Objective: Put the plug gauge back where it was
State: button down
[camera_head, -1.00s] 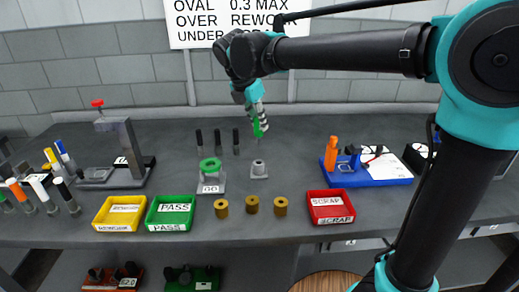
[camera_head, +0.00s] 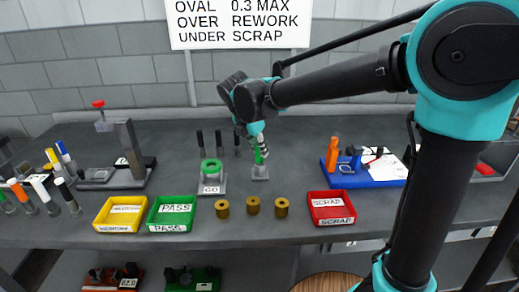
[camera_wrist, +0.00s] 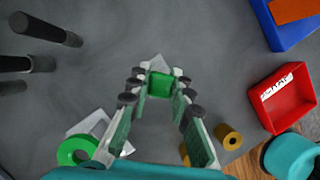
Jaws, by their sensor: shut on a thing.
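The plug gauge, with a green handle, is between the fingertips of my gripper (camera_head: 259,152). In the head view the green handle (camera_head: 257,156) stands roughly upright just over a small grey stand (camera_head: 260,174). The gauge's lower end is hidden, so I cannot tell whether it is in the stand's hole or just above it. In the wrist view my gripper (camera_wrist: 160,88) is shut on the green handle (camera_wrist: 160,85), and a corner of the grey stand (camera_wrist: 159,62) shows behind it.
Left of the stand is a green ring on a block marked GO (camera_head: 211,186). Several dark pins (camera_head: 218,142) stand behind it. Brass rings (camera_head: 253,206) lie in front. A red SCRAP tray (camera_head: 331,208) and blue tray (camera_head: 364,172) are right; green PASS (camera_head: 171,214) and yellow (camera_head: 119,214) trays are left.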

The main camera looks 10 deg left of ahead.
jog(key=shift+f, duration=0.35)
jog(key=c, duration=1.4)
grip_release()
jog(key=shift+o, duration=0.2)
jog(key=shift+r, duration=0.15)
jog(key=shift+r, duration=0.25)
jog(key=v, duration=1.2)
